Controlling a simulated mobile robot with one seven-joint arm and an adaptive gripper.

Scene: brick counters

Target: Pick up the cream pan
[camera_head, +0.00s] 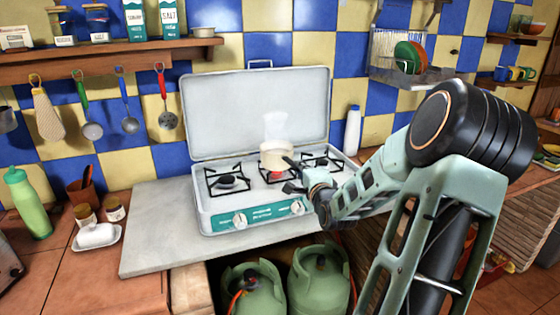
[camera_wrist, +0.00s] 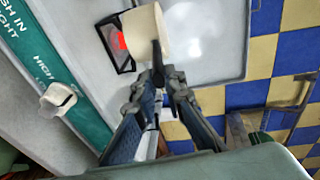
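The cream pan (camera_head: 275,158) is at the middle burner of the white camping stove (camera_head: 215,212), with its dark handle (camera_head: 291,164) toward my arm. Steam rises above it. In the wrist view the cream pan (camera_wrist: 146,32) is at the top, upright side toward the camera, with a red glowing burner (camera_wrist: 121,41) beside it. My gripper (camera_wrist: 161,78) has its fingertips closed in around the dark handle; it also shows in the head view (camera_head: 294,180), at the stove's right front. I cannot tell whether the pan still rests on the grate.
The stove's raised lid (camera_head: 255,110) stands behind the pan. A white bottle (camera_head: 352,130) stands right of the stove. Green gas cylinders (camera_head: 318,280) are below the counter. The grey slab (camera_head: 160,225) left of the stove is clear. A butter dish (camera_head: 97,236) is farther left.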

